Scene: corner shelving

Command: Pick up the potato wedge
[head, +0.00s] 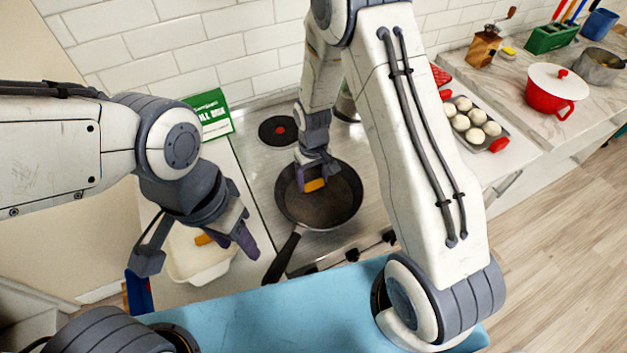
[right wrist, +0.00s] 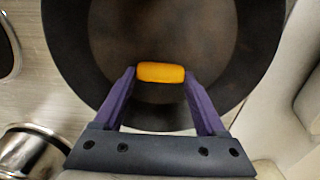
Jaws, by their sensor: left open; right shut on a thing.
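An orange-yellow potato wedge (head: 315,185) is held between the fingertips of my right gripper (head: 313,178). The right wrist view shows the wedge (right wrist: 160,72) lying crosswise between the two purple fingers of the right gripper (right wrist: 160,78). It is over the black frying pan (head: 330,207), and I cannot tell whether it touches the pan's bottom. My left gripper (head: 196,254) is open and empty above a whitish tray (head: 190,266). A second orange piece (head: 203,239) shows at that tray, partly hidden by the left gripper.
The pan sits on the stove, its handle (head: 281,258) pointing to the front left. A free burner (head: 279,131) is behind it. A green box (head: 209,114) stands at the back left. A tray of white rolls (head: 475,124) and a red pot (head: 549,100) are to the right.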

